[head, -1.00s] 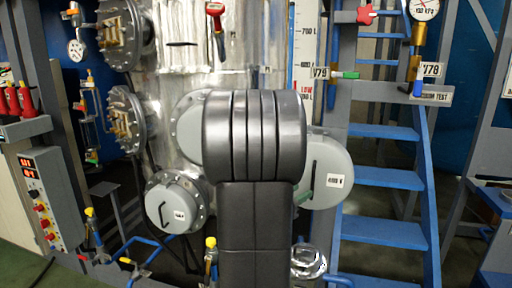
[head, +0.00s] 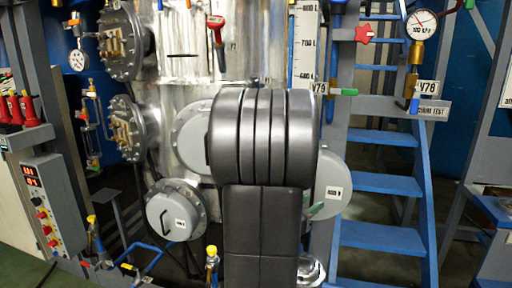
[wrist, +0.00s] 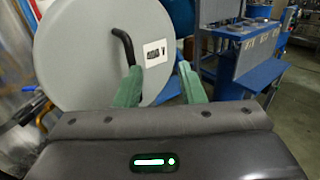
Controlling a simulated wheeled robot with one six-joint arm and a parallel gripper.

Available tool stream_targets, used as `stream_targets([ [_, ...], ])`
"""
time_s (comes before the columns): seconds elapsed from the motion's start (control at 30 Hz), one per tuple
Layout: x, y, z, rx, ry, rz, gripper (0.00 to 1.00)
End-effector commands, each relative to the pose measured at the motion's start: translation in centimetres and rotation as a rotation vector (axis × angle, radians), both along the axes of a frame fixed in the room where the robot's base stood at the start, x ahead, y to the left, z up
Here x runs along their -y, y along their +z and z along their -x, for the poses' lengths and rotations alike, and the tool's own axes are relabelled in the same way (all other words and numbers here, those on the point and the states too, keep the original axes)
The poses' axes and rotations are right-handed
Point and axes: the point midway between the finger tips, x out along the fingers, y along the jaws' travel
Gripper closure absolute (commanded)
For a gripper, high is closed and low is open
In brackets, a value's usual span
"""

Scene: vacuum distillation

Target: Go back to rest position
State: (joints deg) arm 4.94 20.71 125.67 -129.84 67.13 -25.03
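My gripper (wrist: 160,80) shows in the wrist view with two green fingers spread apart and nothing between them. Beyond the fingers is a round grey hatch cover (wrist: 100,45) with a black bent handle (wrist: 124,46) and a white label. I cannot tell how far the fingers are from it. In the head view my dark arm stands in front of the silver tank (head: 180,85) and hides most of the gripper. A grey hatch cover (head: 333,180) shows just right of the arm, with a bit of green finger at its lower edge.
Blue stairs (head: 380,184) rise to the right of the arm. A pressure gauge (head: 421,24) and a red star-shaped valve knob (head: 365,33) are above. A control box (head: 46,200) stands at the left. Another round hatch (head: 175,210) is at lower left on the tank.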

Motion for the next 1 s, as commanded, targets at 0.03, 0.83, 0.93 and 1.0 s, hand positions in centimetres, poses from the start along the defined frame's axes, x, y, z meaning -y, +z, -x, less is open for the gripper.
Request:
stream_targets([
  [0.03,-0.3,0.2,1.0,0.0,0.002,0.0,0.64],
  [0.83,-1.5,0.1,5.1,0.002,0.0,-0.003,0.64],
  [0.93,-1.6,0.5,5.2,0.008,0.001,-0.014,0.64],
  [1.0,-1.8,1.0,5.2,0.014,0.002,-0.03,0.64],
])
